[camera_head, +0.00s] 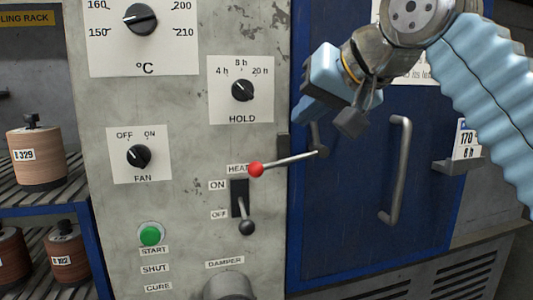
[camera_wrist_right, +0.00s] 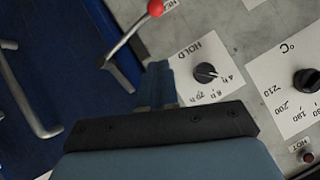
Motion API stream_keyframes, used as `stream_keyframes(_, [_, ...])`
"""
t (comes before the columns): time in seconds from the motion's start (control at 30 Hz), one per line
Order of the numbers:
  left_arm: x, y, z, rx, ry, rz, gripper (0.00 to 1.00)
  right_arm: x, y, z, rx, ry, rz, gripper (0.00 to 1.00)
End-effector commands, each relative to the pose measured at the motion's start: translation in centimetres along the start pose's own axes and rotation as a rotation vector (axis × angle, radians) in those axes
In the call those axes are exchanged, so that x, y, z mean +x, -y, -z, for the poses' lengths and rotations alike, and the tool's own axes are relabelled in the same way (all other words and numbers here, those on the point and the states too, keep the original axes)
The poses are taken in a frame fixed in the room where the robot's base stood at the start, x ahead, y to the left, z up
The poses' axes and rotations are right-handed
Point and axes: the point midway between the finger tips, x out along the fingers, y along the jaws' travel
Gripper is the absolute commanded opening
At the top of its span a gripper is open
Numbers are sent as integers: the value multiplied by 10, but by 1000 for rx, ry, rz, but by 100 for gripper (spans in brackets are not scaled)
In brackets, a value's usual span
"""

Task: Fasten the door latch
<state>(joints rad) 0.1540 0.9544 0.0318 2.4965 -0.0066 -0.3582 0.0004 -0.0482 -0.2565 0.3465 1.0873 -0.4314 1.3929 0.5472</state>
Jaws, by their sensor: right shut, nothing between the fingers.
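The latch lever (camera_head: 290,161) is a thin metal rod with a red ball knob. It pivots at the left edge of the blue door (camera_head: 360,190) and points left, slightly down, its knob over the control panel by the HEAT label. It also shows in the right wrist view (camera_wrist_right: 124,42). My right gripper (camera_head: 304,112) is above the lever, apart from it, with its blue fingers together and empty. The fingers (camera_wrist_right: 158,82) also show in the right wrist view, beside the HOLD dial. My left gripper is not in view.
A vertical grey door handle (camera_head: 398,170) stands out right of the lever. The panel (camera_head: 190,200) carries the HOLD dial (camera_head: 242,90), FAN dial (camera_head: 138,157), heat switch (camera_head: 246,222) and green START button (camera_head: 150,234).

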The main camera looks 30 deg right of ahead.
Motion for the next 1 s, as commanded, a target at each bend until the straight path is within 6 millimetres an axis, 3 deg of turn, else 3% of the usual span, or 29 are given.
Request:
stream_keyframes(0.17, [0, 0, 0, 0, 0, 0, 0, 26, 0, -1, 0, 4, -2, 0])
stream_keyframes(0.5, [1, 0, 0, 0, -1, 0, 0, 99, 0, -1, 0, 4, -1, 0])
stream_keyframes(0.7, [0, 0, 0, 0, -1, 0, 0, 117, 0, -21, -1, 1, 0, 0])
stream_keyframes(1.0, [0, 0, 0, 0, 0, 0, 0, 125, 0, -29, 0, 0, 0, 0])
